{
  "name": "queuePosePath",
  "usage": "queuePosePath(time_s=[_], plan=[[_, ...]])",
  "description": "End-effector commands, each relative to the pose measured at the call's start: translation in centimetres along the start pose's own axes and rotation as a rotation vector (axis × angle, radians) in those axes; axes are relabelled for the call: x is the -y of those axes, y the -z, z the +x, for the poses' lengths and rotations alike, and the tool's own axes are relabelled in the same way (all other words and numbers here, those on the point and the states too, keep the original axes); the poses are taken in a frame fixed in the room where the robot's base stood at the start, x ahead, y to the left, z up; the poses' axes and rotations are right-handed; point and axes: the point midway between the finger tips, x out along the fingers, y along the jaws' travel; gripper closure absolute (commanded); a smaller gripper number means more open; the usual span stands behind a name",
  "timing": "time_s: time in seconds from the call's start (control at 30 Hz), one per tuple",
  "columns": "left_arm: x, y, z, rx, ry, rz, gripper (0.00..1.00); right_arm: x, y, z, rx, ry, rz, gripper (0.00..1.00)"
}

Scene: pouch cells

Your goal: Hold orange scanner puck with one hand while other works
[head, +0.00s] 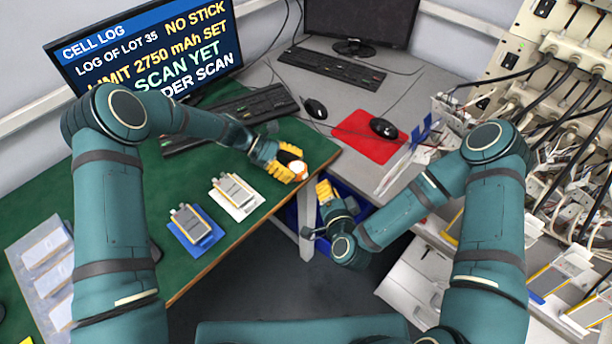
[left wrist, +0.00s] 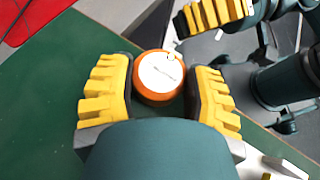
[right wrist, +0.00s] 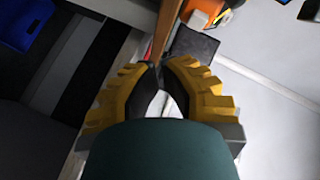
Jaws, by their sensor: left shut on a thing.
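The orange scanner puck (left wrist: 159,78) has a round white top and sits between the fingers of my left gripper (left wrist: 160,88). Both yellow fingers press its sides. In the head view the puck (head: 299,170) and left gripper (head: 291,164) are at the green bench's right corner. My right gripper (head: 324,191) is just right of and below it, beyond the bench edge, apart from the puck. In the right wrist view the right gripper's fingertips (right wrist: 160,66) meet with nothing seen between them. A pouch cell lies on a blue card (head: 208,239), another on a white card (head: 246,210).
The green bench (head: 245,240) has a tray (head: 22,268) of cells at left. A monitor (head: 150,50) shows a cell log, partly hidden by my left arm. A red mat (head: 352,143) with a mouse lies beyond on the grey desk. A cabled rack (head: 530,50) stands right.

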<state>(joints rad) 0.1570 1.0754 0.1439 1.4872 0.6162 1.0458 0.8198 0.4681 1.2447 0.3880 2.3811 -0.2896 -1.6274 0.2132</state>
Motion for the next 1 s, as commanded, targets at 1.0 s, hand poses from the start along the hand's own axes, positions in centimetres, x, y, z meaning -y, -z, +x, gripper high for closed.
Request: queuePosePath(time_s=[1.0], plan=[[0.1, 0.1, 0.1, -0.001, 0.001, -0.001, 0.66, -1.1, 1.1, -2.0, -0.001, 0.000, 0.001, 1.00]])
